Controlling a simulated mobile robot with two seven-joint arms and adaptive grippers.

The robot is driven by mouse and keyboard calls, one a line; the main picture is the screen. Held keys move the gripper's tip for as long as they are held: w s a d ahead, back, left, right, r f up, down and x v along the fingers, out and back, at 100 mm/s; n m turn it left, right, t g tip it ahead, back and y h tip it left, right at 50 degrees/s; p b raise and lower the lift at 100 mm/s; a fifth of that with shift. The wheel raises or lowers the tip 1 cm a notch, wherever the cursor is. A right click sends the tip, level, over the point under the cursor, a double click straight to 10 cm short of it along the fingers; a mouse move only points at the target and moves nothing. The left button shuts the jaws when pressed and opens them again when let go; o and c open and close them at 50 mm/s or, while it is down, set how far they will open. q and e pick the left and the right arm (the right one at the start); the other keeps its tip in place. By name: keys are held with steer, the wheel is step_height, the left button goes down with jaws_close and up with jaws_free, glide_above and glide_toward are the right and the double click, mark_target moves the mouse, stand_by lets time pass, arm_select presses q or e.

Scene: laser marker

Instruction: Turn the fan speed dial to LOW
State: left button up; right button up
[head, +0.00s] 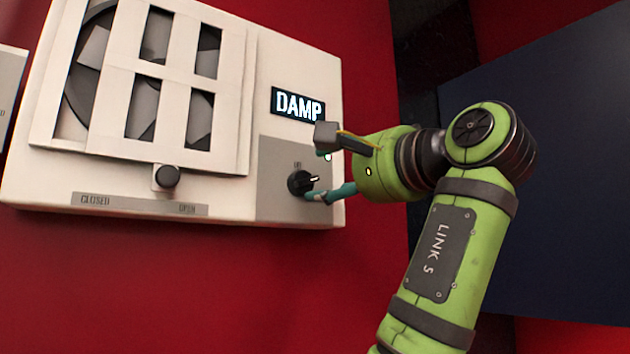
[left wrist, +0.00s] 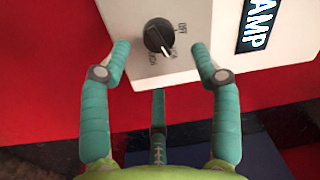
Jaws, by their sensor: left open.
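The fan speed dial (head: 300,183) is a round black knob with a light pointer line, low on the right of the white panel. It also shows in the left wrist view (left wrist: 157,35), where its pointer is at the lower right. OFF is printed beside it; the other labels are too small or partly covered to read surely. My left gripper (head: 322,195) is at the dial's right in the head view. In the left wrist view its teal fingers (left wrist: 160,50) are open and spread, one on each side of the dial, with visible gaps. My right gripper is out of view.
The white panel (head: 225,190) is on a red wall (head: 130,280). A lit DAMP sign (head: 298,104) is above the dial. A slatted vent cover (head: 145,85) with a black knob (head: 167,177) is to the left, above a CLOSED/OPEN strip (head: 140,204).

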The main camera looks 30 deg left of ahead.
mark_target(309, 182)
arm_select(q)
steer(key=v, duration=0.6)
steer(key=shift+d, duration=0.2)
steer(key=w+a+n+p, duration=0.1)
steer(key=a+n, duration=0.3)
steer(key=w+a+n+p, duration=0.1)
steer(key=a+n+p, duration=0.1)
steer(key=n, duration=0.3)
steer(key=w+a+n+h+p, duration=0.1)
steer(key=a+n+p, duration=0.1)
steer(key=a+n, duration=0.3)
steer(key=shift+w+a+r, duration=0.3)
steer(key=shift+r, duration=0.05)
steer(key=shift+d+t, duration=0.1)
steer(key=shift+t, duration=0.2)
steer(key=shift+d, duration=0.1)
